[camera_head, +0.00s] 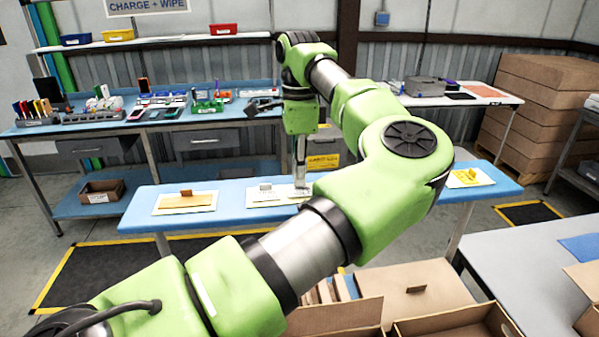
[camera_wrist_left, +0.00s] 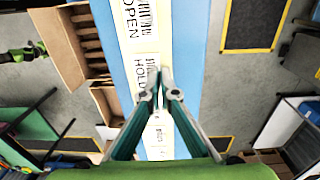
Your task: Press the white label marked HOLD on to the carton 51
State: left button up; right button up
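In the head view a white card (camera_head: 258,200) with a small upright grey tab (camera_head: 265,186) lies on the narrow blue bench (camera_head: 225,182). My left gripper (camera_head: 301,187) points down at this card's right part. In the left wrist view the word HOLD shows on a white label (camera_wrist_left: 141,88), and my left gripper's fingertips (camera_wrist_left: 160,86) are close together just beside it. Only a narrow gap shows between the fingertips; whether they grip the label's tab is unclear. Open and closed cartons (camera_head: 420,289) stand at the lower right; no number 51 is readable. My right gripper is out of view.
A card with an orange-yellow label (camera_head: 190,203) lies to the left and one with a yellow label (camera_head: 467,178) to the right. A grey table (camera_head: 525,262) stands at the right. A back bench (camera_head: 235,117) holds tools. My left arm hides part of the bench.

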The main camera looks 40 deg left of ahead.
pick_arm(q)
jog(key=o, duration=0.6)
notch_tip(320, 180, up, 12)
notch_tip(320, 180, up, 6)
jog(key=p, duration=0.7)
send_over(299, 187)
jog(key=shift+w+a, duration=0.25)
dwell(0.4)
